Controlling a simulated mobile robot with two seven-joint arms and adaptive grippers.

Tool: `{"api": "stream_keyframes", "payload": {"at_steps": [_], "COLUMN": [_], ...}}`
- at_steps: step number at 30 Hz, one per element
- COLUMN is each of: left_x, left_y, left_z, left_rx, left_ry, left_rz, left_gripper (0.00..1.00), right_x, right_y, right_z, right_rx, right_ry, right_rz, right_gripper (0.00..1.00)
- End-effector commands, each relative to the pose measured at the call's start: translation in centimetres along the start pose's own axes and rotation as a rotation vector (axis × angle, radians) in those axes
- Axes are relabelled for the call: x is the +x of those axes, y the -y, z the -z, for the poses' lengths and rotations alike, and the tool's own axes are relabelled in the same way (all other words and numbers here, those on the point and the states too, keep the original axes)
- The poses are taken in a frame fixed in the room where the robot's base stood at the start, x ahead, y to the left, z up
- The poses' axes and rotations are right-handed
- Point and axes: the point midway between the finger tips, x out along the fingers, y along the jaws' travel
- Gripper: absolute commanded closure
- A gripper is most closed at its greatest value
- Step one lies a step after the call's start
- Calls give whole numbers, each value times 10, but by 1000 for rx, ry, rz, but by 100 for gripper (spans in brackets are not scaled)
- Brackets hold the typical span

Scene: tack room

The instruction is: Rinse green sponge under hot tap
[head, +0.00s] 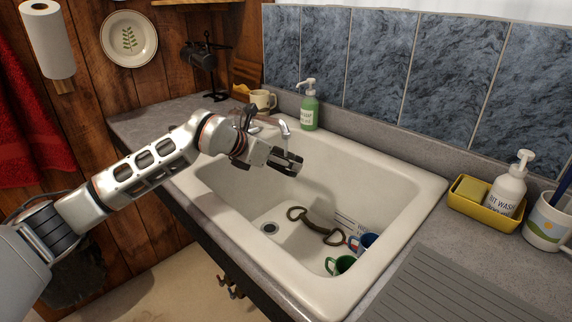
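My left gripper (289,162) reaches in from the left over the back left part of the white sink (419,199), just in front of the chrome tap spout (285,129). Its dark fingers are seen at an angle, and I cannot tell whether they are open or shut. I see nothing green between them. The gripper and wrist hide part of the tap area, and no hot mark is readable. I make out no clearly green sponge; a yellowish sponge (472,187) sits in a yellow caddy (484,212) on the right counter. My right gripper is out of view.
In the basin lie a brown item with dark rings (320,226), a green mug (343,264) and a blue mug (366,242). A green soap bottle (309,108) and cream mug (262,100) stand behind. A white pump bottle (507,190) is in the caddy. A ridged drainboard (460,290) is clear.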

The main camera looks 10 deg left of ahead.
Motion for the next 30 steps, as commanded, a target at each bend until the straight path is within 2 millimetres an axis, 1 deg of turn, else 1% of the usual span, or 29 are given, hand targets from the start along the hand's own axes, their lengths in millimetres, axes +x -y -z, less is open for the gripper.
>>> {"api": "stream_keyframes", "payload": {"at_steps": [16,30], "left_x": [8,9], "left_y": [11,12], "left_z": [-6,-7], "left_rx": [1,0], "left_ry": [0,0], "left_rz": [0,0], "left_gripper": [49,49], "right_x": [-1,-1], "right_y": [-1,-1], "right_z": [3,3], "right_rx": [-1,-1], "right_ry": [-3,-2], "right_rz": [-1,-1], "right_gripper": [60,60]}}
